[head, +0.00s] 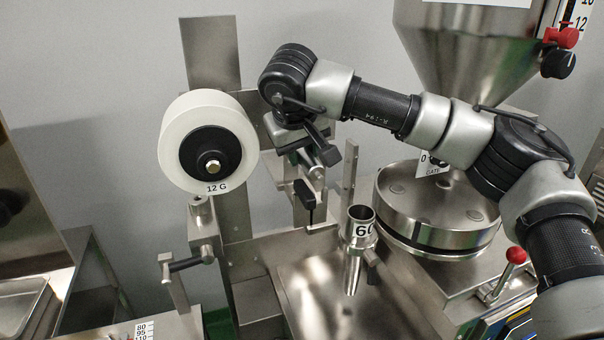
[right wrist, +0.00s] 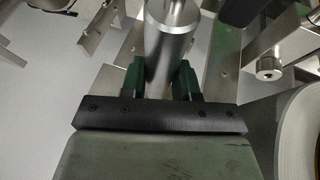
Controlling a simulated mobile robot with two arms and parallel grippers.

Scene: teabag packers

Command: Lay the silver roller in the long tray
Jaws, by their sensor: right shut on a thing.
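The silver roller (right wrist: 170,45) is a smooth metal cylinder with a thinner shaft at its end. In the right wrist view it sits between the green fingers of my right gripper (right wrist: 162,80), which is shut on it. In the head view my right gripper (head: 314,148) is to the right of the white reel, with a small part of the roller (head: 328,156) showing at its tip. A shallow metal tray (head: 22,292) is cut off at the lower left; I cannot tell whether it is the long tray. My left gripper is not in view.
The white reel (head: 222,112) marked 12 G stands left of my gripper. A round steel drum (head: 437,205) and a hopper (head: 470,45) are at the right.

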